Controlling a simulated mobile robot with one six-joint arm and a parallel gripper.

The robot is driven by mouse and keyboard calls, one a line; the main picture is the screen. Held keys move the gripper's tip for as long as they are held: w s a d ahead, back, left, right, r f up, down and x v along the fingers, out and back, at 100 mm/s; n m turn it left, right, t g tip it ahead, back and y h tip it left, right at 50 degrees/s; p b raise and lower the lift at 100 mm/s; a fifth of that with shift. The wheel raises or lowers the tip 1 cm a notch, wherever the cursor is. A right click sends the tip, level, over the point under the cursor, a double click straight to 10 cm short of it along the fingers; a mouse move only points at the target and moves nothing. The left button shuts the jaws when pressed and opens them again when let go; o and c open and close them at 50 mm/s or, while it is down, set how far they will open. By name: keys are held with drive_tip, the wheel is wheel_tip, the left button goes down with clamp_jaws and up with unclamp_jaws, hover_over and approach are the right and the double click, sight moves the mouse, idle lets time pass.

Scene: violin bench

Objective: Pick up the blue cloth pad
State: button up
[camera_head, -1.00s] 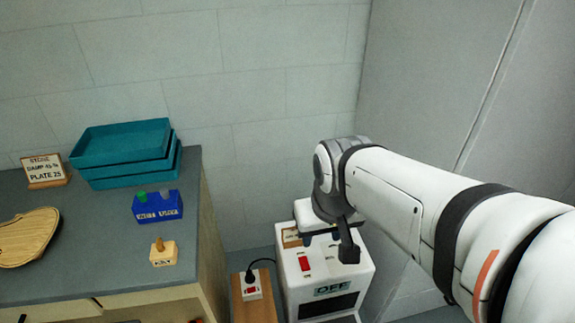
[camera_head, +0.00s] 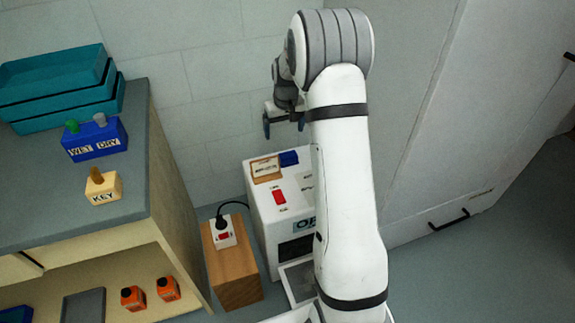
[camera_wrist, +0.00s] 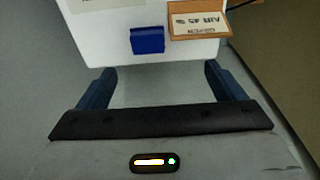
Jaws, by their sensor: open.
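A small dark blue pad (camera_head: 289,158) lies on top of the white machine (camera_head: 257,213), near its back edge and beside a small wooden sign. In the wrist view the blue pad (camera_wrist: 147,40) sits at the edge of the white top, ahead of the fingers and a little left of centre between them. My gripper (camera_head: 284,125) is open and empty, in the air above and behind the pad in the head view. In the wrist view both fingers of my gripper (camera_wrist: 160,82) are spread with nothing between them.
The wooden sign (camera_wrist: 199,20) stands close to the pad. A red switch (camera_head: 279,197) is on the machine top. A plug and socket (camera_head: 223,232) sit on a wooden block (camera_head: 235,270). The bench (camera_head: 125,192) at left holds teal trays (camera_head: 55,92), a WET/DRY block (camera_head: 95,140) and a KEY block (camera_head: 103,188).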

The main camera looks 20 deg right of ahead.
drive_tip(key=b, duration=0.2)
hover_over(288, 155)
wheel_tip(288, 155, down, 11)
drive_tip(key=shift+s+r, duration=0.1)
drive_tip(key=shift+r, duration=0.1)
wheel_tip(288, 155, down, 5)
drive_tip(key=shift+d+f+b, duration=0.1)
drive_tip(key=shift+f+b, duration=0.1)
drive_tip(key=shift+b, duration=0.75)
drive_tip(key=c, duration=1.1)
wheel_tip(288, 155, up, 10)
drive_tip(key=p, duration=0.2)
drive_tip(key=shift+r+p, duration=0.1)
drive_tip(key=shift+p, duration=0.2)
drive_tip(key=shift+c, duration=0.2)
